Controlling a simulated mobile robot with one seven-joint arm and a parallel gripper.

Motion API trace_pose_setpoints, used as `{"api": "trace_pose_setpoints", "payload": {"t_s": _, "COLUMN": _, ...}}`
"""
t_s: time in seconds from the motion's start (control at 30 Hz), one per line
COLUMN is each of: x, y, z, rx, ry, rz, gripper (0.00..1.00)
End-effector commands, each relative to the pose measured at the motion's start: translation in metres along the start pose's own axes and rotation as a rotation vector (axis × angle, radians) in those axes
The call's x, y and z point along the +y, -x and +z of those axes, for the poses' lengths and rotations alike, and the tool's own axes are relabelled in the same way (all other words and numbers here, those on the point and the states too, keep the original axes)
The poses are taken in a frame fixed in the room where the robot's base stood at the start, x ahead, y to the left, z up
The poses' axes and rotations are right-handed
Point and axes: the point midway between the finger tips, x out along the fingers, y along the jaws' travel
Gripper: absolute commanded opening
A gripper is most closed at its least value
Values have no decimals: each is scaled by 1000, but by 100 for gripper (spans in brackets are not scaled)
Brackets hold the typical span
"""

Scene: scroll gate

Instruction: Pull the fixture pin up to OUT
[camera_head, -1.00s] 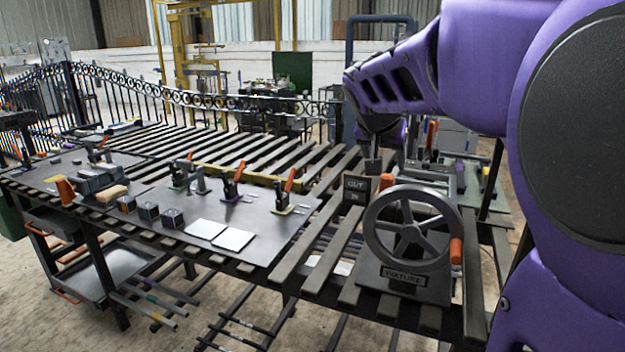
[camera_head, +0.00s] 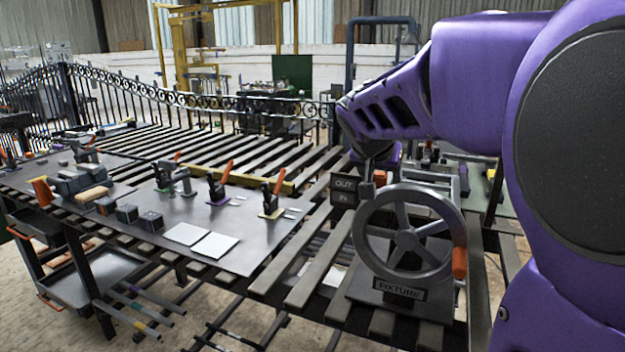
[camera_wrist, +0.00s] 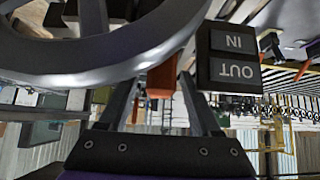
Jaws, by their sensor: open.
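The fixture stand has a grey handwheel (camera_head: 408,234) with an orange knob (camera_head: 459,262) and a plate (camera_head: 401,289) reading FIXTURE. A dark sign (camera_head: 344,190) with OUT above IN stands at its upper left; the sign also shows upside down in the wrist view (camera_wrist: 232,58). My gripper (camera_head: 367,188) points down just right of the sign, behind the wheel's upper left rim. In the wrist view my gripper (camera_wrist: 158,82) is open, with an orange piece (camera_wrist: 161,77) showing between its fingers. It may be the pin's grip; I cannot tell whether they touch. The pin is not clear in the head view.
The wheel's rim (camera_wrist: 120,68) passes very near my fingers in the wrist view. A slatted bench carries a grey plate (camera_head: 240,258) with several orange-handled clamps, blocks and white cards to the left. An iron gate stands behind.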

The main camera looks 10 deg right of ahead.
Motion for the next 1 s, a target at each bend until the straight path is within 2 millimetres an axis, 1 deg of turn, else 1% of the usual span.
{"api": "trace_pose_setpoints", "payload": {"t_s": 0.17, "x": -1, "y": -4, "z": 5, "rx": -1, "ry": 0, "rz": 0, "gripper": 65}}
{"api": "trace_pose_setpoints", "payload": {"t_s": 0.5, "x": -1, "y": -4, "z": 6, "rx": -1, "ry": 0, "rz": 0, "gripper": 65}}
{"api": "trace_pose_setpoints", "payload": {"t_s": 0.57, "x": -1, "y": -4, "z": 6, "rx": -1, "ry": 0, "rz": 0, "gripper": 56}}
{"api": "trace_pose_setpoints", "payload": {"t_s": 0.6, "x": -1, "y": -4, "z": 6, "rx": -1, "ry": 0, "rz": 0, "gripper": 49}}
{"api": "trace_pose_setpoints", "payload": {"t_s": 0.87, "x": -1, "y": -4, "z": 6, "rx": 0, "ry": 0, "rz": 0, "gripper": 2}}
{"api": "trace_pose_setpoints", "payload": {"t_s": 0.9, "x": -1, "y": -4, "z": 6, "rx": 0, "ry": 0, "rz": 0, "gripper": 0}}
{"api": "trace_pose_setpoints", "payload": {"t_s": 1.0, "x": -1, "y": -4, "z": 6, "rx": 0, "ry": 0, "rz": 0, "gripper": 0}}
